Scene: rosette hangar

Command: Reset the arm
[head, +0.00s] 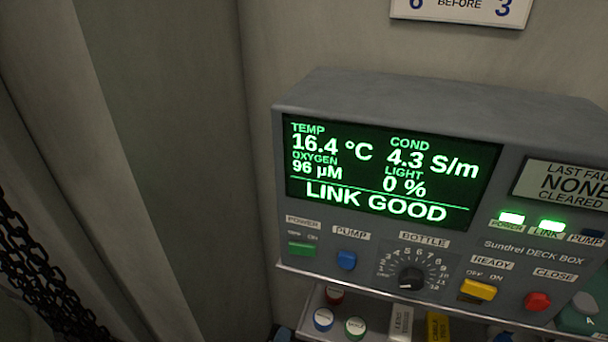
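A grey deck box (400,110) is mounted on the wall in the head view. Its green-lit screen (385,175) reads "LINK GOOD", 16.4 °C, 4.3 S/m, 96 µM and light 0 %. Below are a green power switch (301,249), a blue pump button (346,260), a black bottle dial (411,278), a yellow ready switch (478,290) and a red close button (537,301). The power and link lamps (531,221) glow green; the pump lamp (592,237) is dark. Neither of my grippers is in view.
A shelf below holds small capped bottles (339,325) and labelled items. A dark chain (30,265) hangs at the left. A sign (460,10) is above the box. A fault plate (570,183) reads "NONE CLEARED".

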